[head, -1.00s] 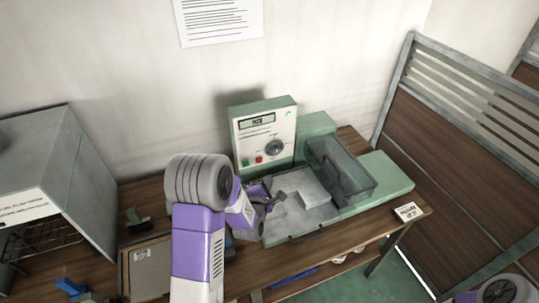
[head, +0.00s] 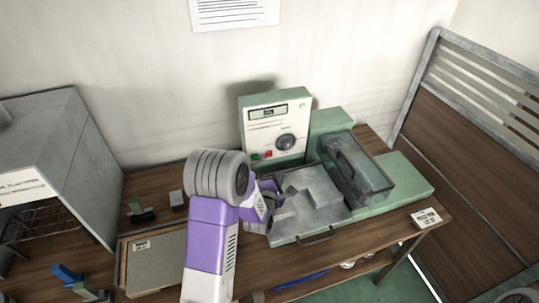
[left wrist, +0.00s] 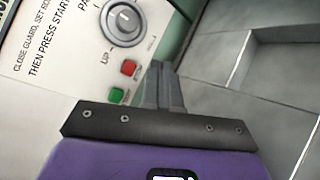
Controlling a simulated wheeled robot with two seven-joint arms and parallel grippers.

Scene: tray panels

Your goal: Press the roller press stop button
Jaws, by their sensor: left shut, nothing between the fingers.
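The roller press (head: 322,115) stands on the wooden bench, green with a white control panel. Its red button (head: 268,154), presumably the stop button, sits low on the panel beside a green button (head: 255,157). In the left wrist view the red button (left wrist: 128,67) lies above the green button (left wrist: 116,95). My left gripper (head: 276,195) is in front of the panel, over the press's grey tray. It is shut and empty. In the left wrist view its fingertips (left wrist: 158,68) appear just right of the red button; the gap in depth is unclear. My right gripper is out of view.
A round dial (head: 285,142) is above the buttons. A clear guard (head: 358,168) covers the press's right part. A grey cabinet (head: 60,150) stands left, with a flat box (head: 155,262) and small blocks nearby. A small label card (head: 426,217) lies at the bench's right.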

